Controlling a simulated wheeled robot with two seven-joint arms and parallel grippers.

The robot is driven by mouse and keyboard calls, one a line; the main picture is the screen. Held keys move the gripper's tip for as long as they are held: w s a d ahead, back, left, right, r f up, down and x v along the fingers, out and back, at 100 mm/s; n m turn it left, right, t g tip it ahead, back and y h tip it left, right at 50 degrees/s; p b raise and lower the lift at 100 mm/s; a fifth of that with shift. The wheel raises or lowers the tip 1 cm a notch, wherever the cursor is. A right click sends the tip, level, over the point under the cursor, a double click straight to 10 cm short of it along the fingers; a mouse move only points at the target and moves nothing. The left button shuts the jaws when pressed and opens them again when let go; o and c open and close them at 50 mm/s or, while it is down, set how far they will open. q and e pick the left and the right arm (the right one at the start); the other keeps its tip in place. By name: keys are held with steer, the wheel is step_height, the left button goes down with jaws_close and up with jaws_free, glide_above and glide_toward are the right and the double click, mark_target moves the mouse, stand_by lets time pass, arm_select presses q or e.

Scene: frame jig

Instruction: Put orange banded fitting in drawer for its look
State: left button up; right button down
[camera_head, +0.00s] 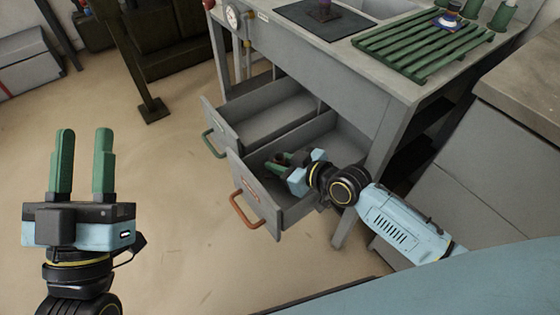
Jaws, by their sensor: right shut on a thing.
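Two open drawers stick out from the grey workbench: one with a green handle (210,146) and one with an orange-brown handle (246,210). My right gripper (282,160) reaches down into the orange-handled drawer (318,178). It is shut on a small dark brownish thing, probably a fitting; its bands are mostly hidden by the fingers. I cannot tell whether it touches the drawer floor. My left gripper (82,162) is open and empty, fingers upward, over the floor at left.
A purple fitting (325,10) stands on a black mat (306,20). The green-handled drawer (268,118) looks empty. A gauge (233,17) hangs at the bench's left end.

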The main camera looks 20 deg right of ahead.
steer(key=shift+f, duration=0.2)
steer(key=c, duration=1.2)
jaws_free()
steer(key=shift+s+f, duration=0.1)
steer(key=shift+c, duration=0.2)
steer(key=shift+o, duration=0.4)
